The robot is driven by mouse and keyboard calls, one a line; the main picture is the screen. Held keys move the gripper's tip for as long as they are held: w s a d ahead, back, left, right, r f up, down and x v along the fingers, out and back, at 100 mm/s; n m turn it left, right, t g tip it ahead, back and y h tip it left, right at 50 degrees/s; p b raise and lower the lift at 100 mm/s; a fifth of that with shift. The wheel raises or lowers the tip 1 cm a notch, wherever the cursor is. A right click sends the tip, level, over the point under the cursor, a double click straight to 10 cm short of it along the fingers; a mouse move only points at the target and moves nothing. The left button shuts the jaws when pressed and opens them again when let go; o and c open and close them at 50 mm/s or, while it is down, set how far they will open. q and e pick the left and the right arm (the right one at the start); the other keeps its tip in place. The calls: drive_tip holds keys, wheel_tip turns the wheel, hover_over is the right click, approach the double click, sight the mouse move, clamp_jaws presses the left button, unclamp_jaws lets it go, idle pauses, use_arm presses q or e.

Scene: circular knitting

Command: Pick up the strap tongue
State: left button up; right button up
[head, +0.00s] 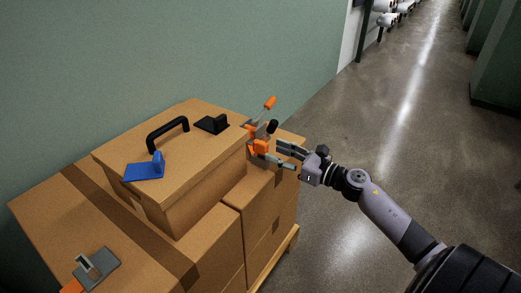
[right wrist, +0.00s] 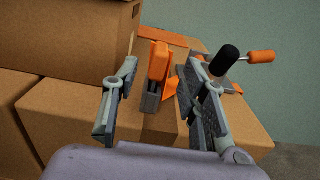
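The likely strap tongue is an upright orange piece on a grey metal end (right wrist: 158,62), standing on a cardboard box in the right wrist view. In the head view an orange piece (head: 259,146) shows at the right side of the box stack, just in front of my right gripper (head: 272,153). My right gripper is open; in the right wrist view its two fingers (right wrist: 157,82) stand apart with the orange piece between or just beyond them. I cannot tell whether either finger touches it. My left gripper is not in view.
A ratchet-like device with a black knob (right wrist: 224,61) and an orange handle (right wrist: 261,57) stands close to the right finger. The upper box (head: 185,200) carries a black handle (head: 167,133) and a blue bracket (head: 146,170). A grey plate (head: 98,270) lies lower left. Floor right is clear.

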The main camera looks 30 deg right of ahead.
sight(268, 148)
drive_tip(key=shift+x, duration=3.1)
drive_tip(key=shift+r, duration=0.1)
drive_tip(key=shift+c, duration=0.2)
clamp_jaws()
